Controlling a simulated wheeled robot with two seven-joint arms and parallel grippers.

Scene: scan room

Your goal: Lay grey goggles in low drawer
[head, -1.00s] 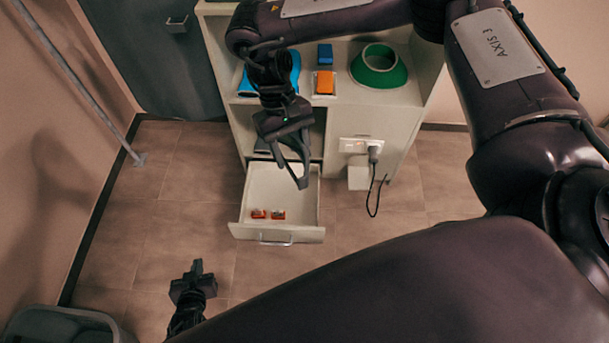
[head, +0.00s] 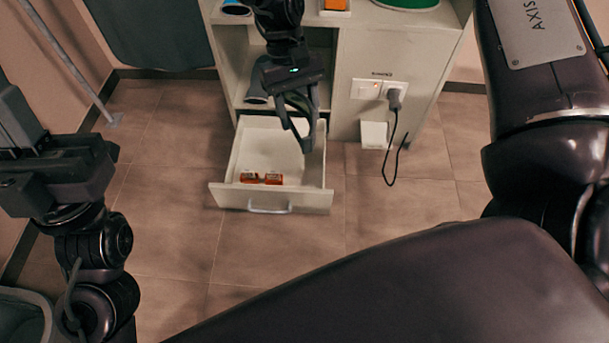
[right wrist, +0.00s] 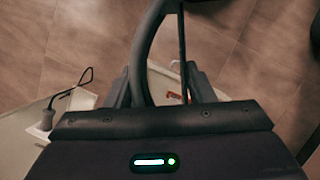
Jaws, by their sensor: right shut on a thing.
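My right gripper (head: 296,92) is shut on the dark grey goggles (head: 304,125), which hang below its fingers above the right part of the open low drawer (head: 262,150). In the right wrist view the goggles (right wrist: 147,48) appear as a curved dark band between the fingers. The white drawer is pulled out from the cabinet, and its right interior is partly hidden by the goggles. My left gripper (head: 28,128) is at the left edge, away from the drawer; its finger opening cannot be made out.
Small orange-red packets (head: 261,178) lie near the drawer's front wall. A dark object (head: 257,94) sits on the cabinet (head: 365,55) shelf above the drawer. A plug with a hanging cord (head: 395,100) is to the right. A grey bin (head: 22,318) stands at lower left.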

